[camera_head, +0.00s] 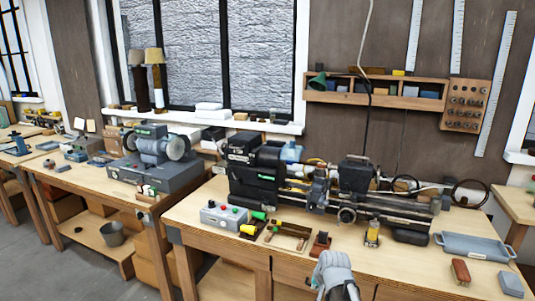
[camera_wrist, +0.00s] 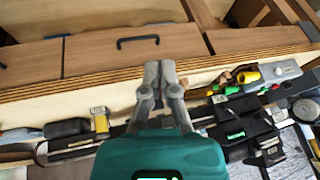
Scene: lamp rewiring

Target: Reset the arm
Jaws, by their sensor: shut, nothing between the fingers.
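My gripper (camera_wrist: 160,72) is shut and empty in the wrist view. Its two grey fingers are together, seen over the front edge of the workbench (camera_wrist: 230,62), with nothing between them. In the head view, a light grey part of my arm shows at the bottom centre, at the bench's front edge; the fingertips cannot be made out there.
A dark lathe (camera_head: 355,190) fills the back of the bench. A control box (camera_head: 222,216) stands left, with a yellow-and-green tool (camera_head: 250,229) beside it. A blue-grey tray (camera_head: 473,247) and a red-brown block (camera_head: 460,271) lie right. A grinder (camera_head: 155,145) stands on the left bench.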

